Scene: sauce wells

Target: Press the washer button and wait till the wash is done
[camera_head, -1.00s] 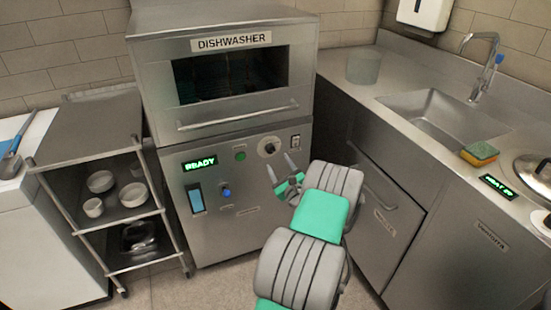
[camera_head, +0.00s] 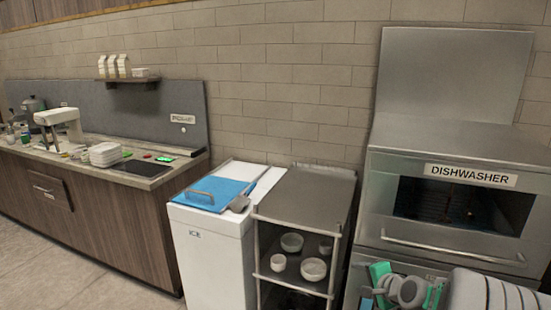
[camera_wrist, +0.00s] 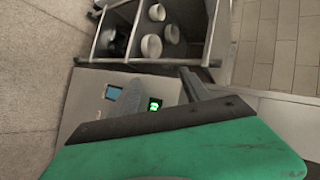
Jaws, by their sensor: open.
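The steel dishwasher (camera_head: 440,160) stands at the right of the head view, with a dark window and a handle bar below its sign. My arm covers most of its control panel there. The wrist view shows part of that panel (camera_wrist: 85,108) with a blue switch (camera_wrist: 112,92) and a lit green display (camera_wrist: 154,104), whose text I cannot read. The washer button is not visible now. My gripper (camera_wrist: 160,78) is open and empty, its fingers reaching over the panel in the wrist view. I cannot tell whether it touches the panel.
A steel shelf cart (camera_head: 312,190) with several white bowls stands left of the dishwasher. Beyond it is a white ice chest (camera_head: 212,265) with a blue lid piece and a scoop. A wooden counter (camera_head: 95,215) lies far left. Open floor (camera_head: 40,270) is in front of the counter.

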